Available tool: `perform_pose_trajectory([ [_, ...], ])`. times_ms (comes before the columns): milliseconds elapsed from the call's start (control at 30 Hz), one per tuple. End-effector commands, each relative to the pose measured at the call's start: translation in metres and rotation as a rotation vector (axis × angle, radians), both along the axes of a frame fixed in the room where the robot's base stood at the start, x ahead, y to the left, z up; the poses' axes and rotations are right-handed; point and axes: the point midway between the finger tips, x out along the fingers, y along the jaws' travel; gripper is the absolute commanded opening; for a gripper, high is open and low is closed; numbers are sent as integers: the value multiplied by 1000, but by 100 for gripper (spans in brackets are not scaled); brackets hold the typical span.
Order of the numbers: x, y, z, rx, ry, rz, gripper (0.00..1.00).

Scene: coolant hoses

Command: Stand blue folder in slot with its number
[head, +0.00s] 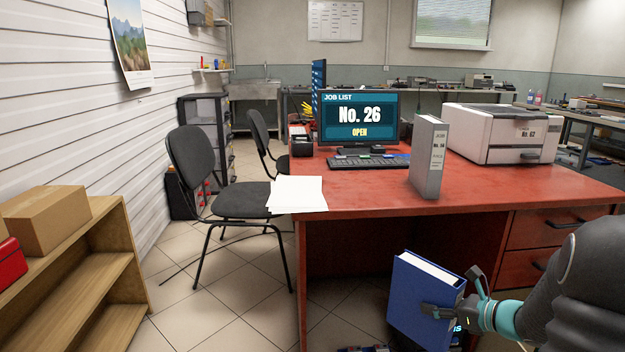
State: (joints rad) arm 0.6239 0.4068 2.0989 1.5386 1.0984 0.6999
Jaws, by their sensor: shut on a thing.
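The blue folder (418,288) is in the lower middle of the head view, upright and slightly tilted, in front of the red desk. My gripper (456,303) comes from the right and is shut on it, with one finger on its near face. White page edges show along its top. No number can be read on the folder from here. No row of slots can be made out in this view. The monitor (359,121) on the desk reads "JOB LIST No. 26 OPEN".
A grey folder (428,160) with a small number label stands on the red desk (480,195), left of a white printer (505,133) labelled No. 62. Papers (297,193) lie at the desk's left corner.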

Motion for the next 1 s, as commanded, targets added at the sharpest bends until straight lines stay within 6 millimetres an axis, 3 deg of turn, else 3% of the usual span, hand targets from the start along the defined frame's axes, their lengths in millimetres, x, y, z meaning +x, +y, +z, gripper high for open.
perform_pose_trajectory([
  [33,-1,18,-22,8,8,33,0],
  [200,-5,71,-86,8,8,136,0],
  [400,-8,115,-139,2,3,223,0],
  [633,-9,139,-167,0,-2,270,0],
  [1000,-9,141,-171,-1,-3,275,0],
])
